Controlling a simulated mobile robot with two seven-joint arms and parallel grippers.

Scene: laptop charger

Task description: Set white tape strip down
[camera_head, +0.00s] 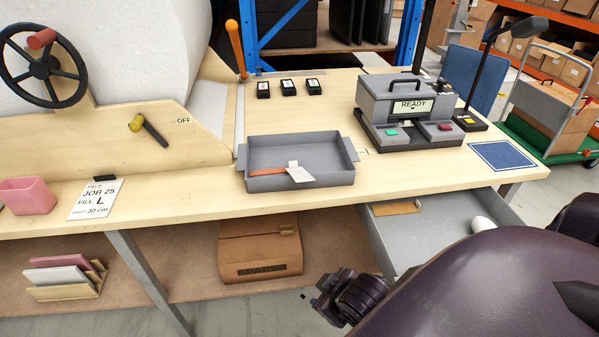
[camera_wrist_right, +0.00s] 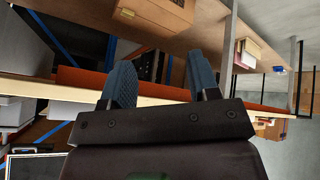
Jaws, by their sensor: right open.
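A grey tray (camera_head: 258,150) stands on the wooden bench near its front edge. A small white piece (camera_head: 299,173), which may be the white tape strip, lies in the tray at its front side. An orange strip (camera_head: 268,172) lies beside it, and the two seem to touch. My right gripper (camera_head: 333,299) is low in front of the bench, below and apart from the tray. In the right wrist view its two blue fingers (camera_wrist_right: 163,80) are spread with nothing held between them. My left gripper is not in view.
A grey machine reading READY (camera_head: 408,104) stands right of the tray. An open drawer (camera_head: 430,232) juts out below the bench front, near my right arm. A cardboard box (camera_head: 260,250) sits on the lower shelf. Bench space behind the tray is mostly clear.

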